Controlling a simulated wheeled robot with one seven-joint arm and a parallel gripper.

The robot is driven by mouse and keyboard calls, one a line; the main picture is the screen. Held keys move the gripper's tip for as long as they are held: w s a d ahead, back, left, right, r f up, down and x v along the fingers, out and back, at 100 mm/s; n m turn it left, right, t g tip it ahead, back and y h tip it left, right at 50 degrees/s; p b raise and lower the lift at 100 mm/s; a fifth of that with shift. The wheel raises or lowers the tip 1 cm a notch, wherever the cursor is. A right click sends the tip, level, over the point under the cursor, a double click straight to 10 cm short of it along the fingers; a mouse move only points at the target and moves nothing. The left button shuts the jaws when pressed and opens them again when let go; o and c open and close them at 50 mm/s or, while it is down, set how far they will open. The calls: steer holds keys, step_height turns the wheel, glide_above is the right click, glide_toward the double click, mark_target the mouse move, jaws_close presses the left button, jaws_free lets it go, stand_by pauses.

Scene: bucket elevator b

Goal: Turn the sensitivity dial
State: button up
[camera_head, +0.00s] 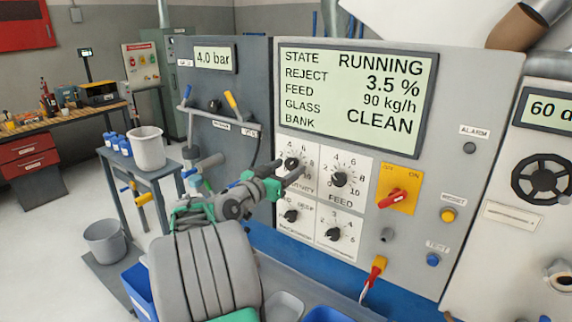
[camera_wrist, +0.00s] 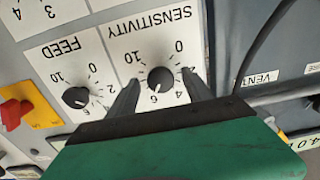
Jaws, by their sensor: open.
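The sensitivity dial (camera_wrist: 160,79) is a round black knob on a white scale plate, seen upside down in the wrist view. My gripper (camera_wrist: 160,77) is open, with one dark finger on each side of the dial. I cannot tell whether the fingers touch the knob. A pale mark shows on the knob, on the side toward the 6. In the head view, the dial (camera_head: 291,163) is the upper left of a group of knobs. My gripper (camera_head: 284,172) is in front of it and covers part of its plate and label.
The feed dial (camera_head: 340,179) sits just right of it, with two more knobs below. A red switch on a yellow plate (camera_head: 393,197) is farther right. The display (camera_head: 355,98) above reads RUNNING, 3.5 %, CLEAN. A lever with a yellow handle (camera_head: 231,101) stands to the left.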

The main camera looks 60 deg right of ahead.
steer(key=shift+c, duration=0.2)
jaws_close()
stand_by(0.5)
steer(key=shift+f+b, duration=0.2)
steer(key=shift+b, duration=0.6)
steer(key=m+b, duration=0.1)
steer(key=b, duration=0.2)
steer(key=shift+f, duration=0.25)
steer(key=m+b, duration=0.2)
steer(key=b, duration=0.4)
steer(key=shift+f, duration=0.15)
steer(key=m+b, duration=0.3)
steer(key=b, duration=0.3)
steer(key=shift+r, duration=0.2)
steer(key=shift+r+m+b, duration=0.3)
steer(key=shift+m+b, duration=0.4)
steer(key=shift+b, duration=0.5)
steer(key=shift+r, duration=0.1)
